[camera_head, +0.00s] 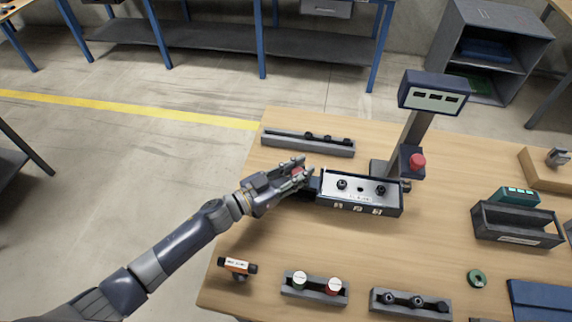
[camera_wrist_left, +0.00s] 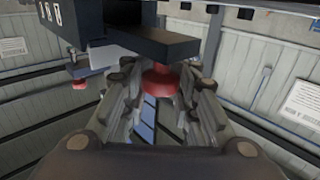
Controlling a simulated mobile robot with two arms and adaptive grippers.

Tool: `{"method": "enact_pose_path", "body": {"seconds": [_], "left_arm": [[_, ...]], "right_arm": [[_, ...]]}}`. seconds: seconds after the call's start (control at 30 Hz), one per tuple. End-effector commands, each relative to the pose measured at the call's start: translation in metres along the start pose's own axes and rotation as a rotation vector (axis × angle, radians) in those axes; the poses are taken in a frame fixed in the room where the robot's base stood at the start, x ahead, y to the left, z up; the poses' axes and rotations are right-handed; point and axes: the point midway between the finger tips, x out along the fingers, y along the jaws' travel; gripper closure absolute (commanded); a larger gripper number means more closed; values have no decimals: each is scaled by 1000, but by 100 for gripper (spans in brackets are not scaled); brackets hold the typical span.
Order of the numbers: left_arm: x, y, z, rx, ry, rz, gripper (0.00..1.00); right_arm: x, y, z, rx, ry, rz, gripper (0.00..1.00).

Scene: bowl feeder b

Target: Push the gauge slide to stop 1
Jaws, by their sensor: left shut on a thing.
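The gauge (camera_head: 405,205) is a dark box with a light top plate and several black knobs, standing on the table. White marks show along its front face, too small to read surely. The dark slide (camera_head: 314,185) sticks out of the gauge's left end. My left gripper (camera_head: 299,172) is at that end, shut on a red knob of the slide. In the left wrist view the red knob (camera_wrist_left: 160,82) sits between the fingertips, below a dark block. How far the slide is inside the gauge is hidden. My right gripper is not in view.
A display on a post (camera_head: 432,97) and a red button (camera_head: 417,161) stand behind the gauge. A grey rack (camera_head: 290,142) lies at the back.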

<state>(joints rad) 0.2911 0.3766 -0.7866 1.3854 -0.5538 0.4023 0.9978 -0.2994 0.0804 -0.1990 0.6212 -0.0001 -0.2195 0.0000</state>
Motion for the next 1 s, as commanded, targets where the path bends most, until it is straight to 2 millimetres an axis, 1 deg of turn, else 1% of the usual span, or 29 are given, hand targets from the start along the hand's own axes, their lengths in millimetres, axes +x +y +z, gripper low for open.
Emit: {"method": "enact_pose_path", "body": {"seconds": [0.03,0.2,0.23,0.27,0.3,0.63,0.73,0.87,1.0], "left_arm": [[-1,4,4,-1,-5,8,100],[-2,4,4,-1,-6,8,100],[-2,4,5,-1,-6,8,72],[-2,4,5,-1,-6,7,65],[-2,4,5,-1,-6,7,56],[-2,1,2,0,-4,2,55],[-8,0,3,-1,-4,1,55],[-27,1,3,0,-6,2,55],[-58,1,3,0,-7,2,55]], "right_arm": [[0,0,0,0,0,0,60],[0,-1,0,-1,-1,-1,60],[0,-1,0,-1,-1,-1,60],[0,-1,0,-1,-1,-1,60],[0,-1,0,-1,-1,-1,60],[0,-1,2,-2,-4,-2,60],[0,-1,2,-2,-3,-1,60],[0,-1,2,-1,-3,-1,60],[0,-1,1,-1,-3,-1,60]]}}
